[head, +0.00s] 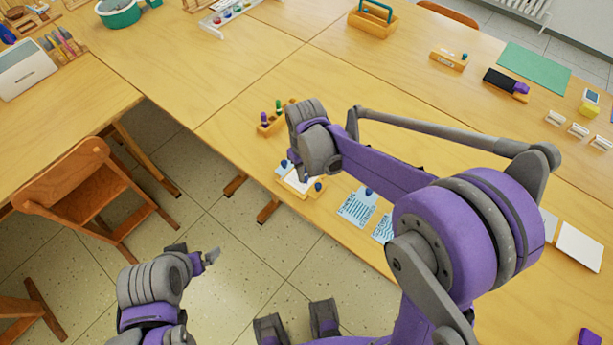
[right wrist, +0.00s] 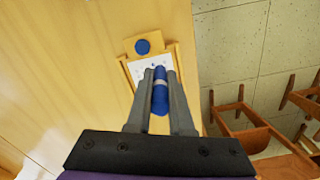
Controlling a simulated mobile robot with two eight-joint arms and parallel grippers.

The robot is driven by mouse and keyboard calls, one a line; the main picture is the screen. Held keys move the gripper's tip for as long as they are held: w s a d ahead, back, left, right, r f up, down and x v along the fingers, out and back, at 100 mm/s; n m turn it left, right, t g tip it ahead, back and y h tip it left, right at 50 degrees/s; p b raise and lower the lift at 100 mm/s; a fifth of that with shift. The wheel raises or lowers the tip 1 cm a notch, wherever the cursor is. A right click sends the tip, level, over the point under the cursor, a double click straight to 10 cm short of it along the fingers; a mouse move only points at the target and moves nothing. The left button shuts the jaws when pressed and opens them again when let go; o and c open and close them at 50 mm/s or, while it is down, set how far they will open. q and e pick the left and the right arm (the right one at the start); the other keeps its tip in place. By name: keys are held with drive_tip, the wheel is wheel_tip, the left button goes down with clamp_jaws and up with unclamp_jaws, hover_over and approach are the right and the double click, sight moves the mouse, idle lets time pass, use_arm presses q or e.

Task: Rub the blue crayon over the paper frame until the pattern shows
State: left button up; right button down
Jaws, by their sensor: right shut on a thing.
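I cannot tell whether the tip touches. My left gripper (head: 212,257) hangs over the floor, away from the table; its jaw opening is unclear.
A wooden holder (head: 266,128) with green and purple crayons stands beside my right gripper. Printed blue cards (head: 357,207) lie to the right of the frame. A wooden chair (head: 85,195) stands at left. The table behind the holder has clear room.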

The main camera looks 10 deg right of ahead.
wheel_tip(320, 180, up, 2)
drive_tip(key=shift+d+p, duration=0.1)
drive_tip(key=shift+p, duration=0.3)
drive_tip(key=shift+s+r+p, duration=0.1)
drive_tip(key=shift+r+p, duration=0.55)
drive_tip(key=shift+r, duration=0.55)
use_arm(q)
drive_tip(key=r, duration=0.3)
drive_tip(key=shift+s+d, duration=0.15)
drive_tip(key=shift+s, duration=0.05)
